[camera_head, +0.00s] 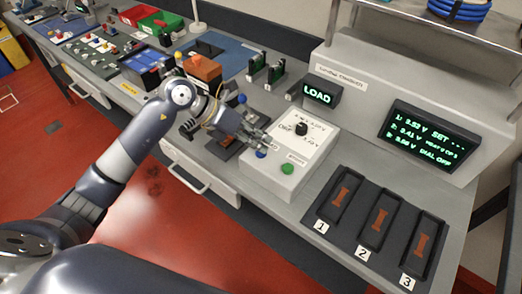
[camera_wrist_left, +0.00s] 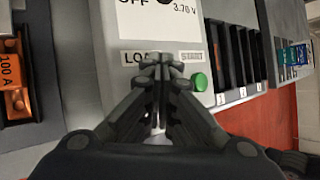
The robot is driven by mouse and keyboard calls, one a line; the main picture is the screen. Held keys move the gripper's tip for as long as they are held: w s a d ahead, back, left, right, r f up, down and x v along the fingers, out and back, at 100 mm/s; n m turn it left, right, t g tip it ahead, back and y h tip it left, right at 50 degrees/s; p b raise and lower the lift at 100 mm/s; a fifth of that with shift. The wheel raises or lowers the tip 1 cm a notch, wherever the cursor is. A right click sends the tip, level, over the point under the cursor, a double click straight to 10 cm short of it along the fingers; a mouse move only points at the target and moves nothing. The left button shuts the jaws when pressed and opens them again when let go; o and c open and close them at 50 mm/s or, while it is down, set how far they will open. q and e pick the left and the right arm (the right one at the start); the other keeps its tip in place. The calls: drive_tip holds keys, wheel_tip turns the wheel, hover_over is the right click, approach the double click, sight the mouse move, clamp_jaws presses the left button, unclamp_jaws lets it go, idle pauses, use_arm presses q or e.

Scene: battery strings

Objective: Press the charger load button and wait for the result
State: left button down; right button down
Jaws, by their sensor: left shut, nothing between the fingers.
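The white charger box (camera_head: 311,149) stands on the bench with a black dial (camera_head: 301,129), a blue button (camera_head: 261,154) and a green button (camera_head: 287,168). My left gripper (camera_head: 270,142) is shut and empty, its tips just above the blue button. In the left wrist view, the closed fingertips (camera_wrist_left: 161,62) reach the LOAD label (camera_wrist_left: 137,57) and hide the blue button; the green button (camera_wrist_left: 200,82) shows to their right. I cannot tell whether the tips touch the button. A small display (camera_head: 319,93) reads LOAD. My right gripper is out of view.
A larger screen (camera_head: 431,133) shows voltage lines and "DIAL OFF". Three numbered black bays (camera_head: 378,218) with copper-coloured strips lie right of the charger. An orange-topped block (camera_head: 203,69), a blue bin (camera_head: 146,66) and small green boards (camera_head: 275,71) stand farther left and back.

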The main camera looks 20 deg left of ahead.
use_arm(q)
drive_tip(key=shift+r, duration=0.1)
drive_tip(key=shift+r+p, duration=0.6)
drive_tip(key=shift+r, duration=0.25)
wheel_tip(320, 180, up, 5)
drive_tip(key=p, duration=0.3)
idle(0.9)
